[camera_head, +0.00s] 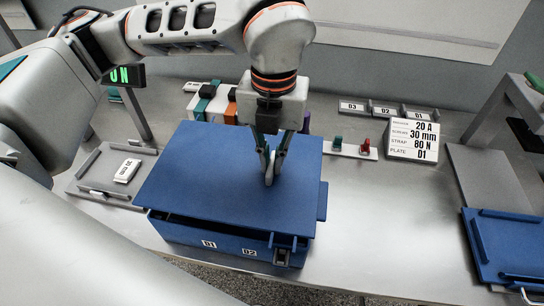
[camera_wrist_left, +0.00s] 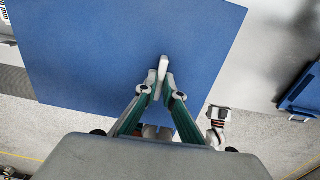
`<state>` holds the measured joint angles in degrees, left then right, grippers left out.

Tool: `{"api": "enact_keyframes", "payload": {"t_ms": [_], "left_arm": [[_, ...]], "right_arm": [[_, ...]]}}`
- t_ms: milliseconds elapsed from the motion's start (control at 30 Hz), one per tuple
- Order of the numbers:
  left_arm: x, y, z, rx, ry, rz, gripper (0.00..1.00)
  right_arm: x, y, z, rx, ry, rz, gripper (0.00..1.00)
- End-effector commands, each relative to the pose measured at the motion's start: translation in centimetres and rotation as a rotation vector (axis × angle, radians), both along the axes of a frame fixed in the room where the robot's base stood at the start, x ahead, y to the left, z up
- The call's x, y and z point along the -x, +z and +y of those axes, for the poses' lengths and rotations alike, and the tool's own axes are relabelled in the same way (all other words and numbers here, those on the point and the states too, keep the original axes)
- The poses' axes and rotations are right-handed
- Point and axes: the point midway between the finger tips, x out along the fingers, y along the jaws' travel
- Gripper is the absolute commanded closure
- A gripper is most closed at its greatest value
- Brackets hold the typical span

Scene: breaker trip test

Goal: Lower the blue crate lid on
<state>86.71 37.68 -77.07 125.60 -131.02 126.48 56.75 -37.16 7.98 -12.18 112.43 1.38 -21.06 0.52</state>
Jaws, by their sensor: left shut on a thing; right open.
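A dark gap shows between lid and crate along the front, and the lid's left corner juts past the crate. I cannot tell whether the lid touches the crate elsewhere. My left gripper (camera_head: 270,172) points down over the lid, shut on its small pale handle. The lid (camera_wrist_left: 110,50) and the handle (camera_wrist_left: 162,70) between the fingertips also show in the left wrist view. A latch (camera_head: 284,252) sits at the crate's front right corner.
A blue tray-like panel (camera_head: 505,245) lies at the right. A grey tray (camera_head: 95,180) with a label card is at the left. The bench between crate and blue panel is clear.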

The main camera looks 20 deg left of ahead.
Motion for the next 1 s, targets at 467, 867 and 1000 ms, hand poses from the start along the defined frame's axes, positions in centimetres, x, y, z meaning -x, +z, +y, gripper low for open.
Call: {"api": "enact_keyframes", "payload": {"t_ms": [467,867,1000], "left_arm": [[0.0,-1.5,0.0,-0.007,-0.001,0.003,1.0],[0.0,-4.0,0.0,-0.007,0.0,0.005,1.0],[0.0,-4.8,0.0,-0.007,-0.001,0.004,1.0]], "right_arm": [[0.5,-2.0,0.0,0.0,0.001,0.013,0.0],[1.0,-4.2,-0.1,0.008,0.002,0.027,0.0],[0.9,-4.5,-0.2,0.014,0.003,0.025,0.0]]}}
